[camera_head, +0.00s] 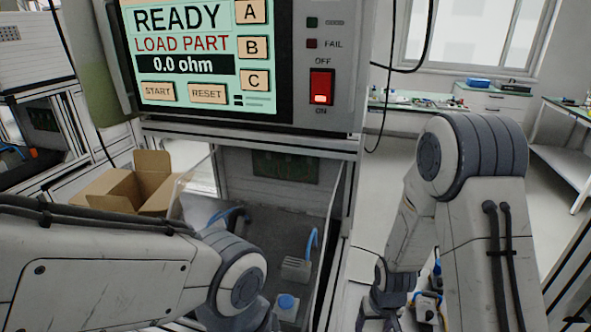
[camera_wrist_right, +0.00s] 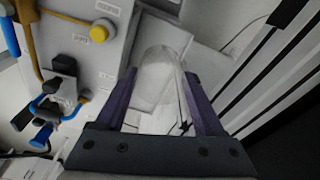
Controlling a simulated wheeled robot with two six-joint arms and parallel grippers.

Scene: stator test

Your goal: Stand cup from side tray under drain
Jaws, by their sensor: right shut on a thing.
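My right gripper (camera_wrist_right: 160,75) is shut on a clear, see-through cup (camera_wrist_right: 162,62), which sits between the two fingers in the right wrist view. The cup's lower part blends into the pale surfaces behind it. In the head view my right gripper (camera_head: 381,308) is low at the right, outside the test bench, and the cup cannot be made out there. My left arm reaches in from the left, but its gripper is hidden. The side tray and the drain cannot be told for sure; a yellow pipe (camera_wrist_right: 28,45) shows at the wrist view's left.
The test bench (camera_head: 255,140) has a screen reading READY, LOAD PART. In its bay are a block with a blue tube (camera_head: 297,268) and a blue-capped item (camera_head: 287,302). An open carton (camera_head: 130,190) is left. The wrist view shows a yellow knob (camera_wrist_right: 104,30) and blue clamp-like parts (camera_wrist_right: 55,112).

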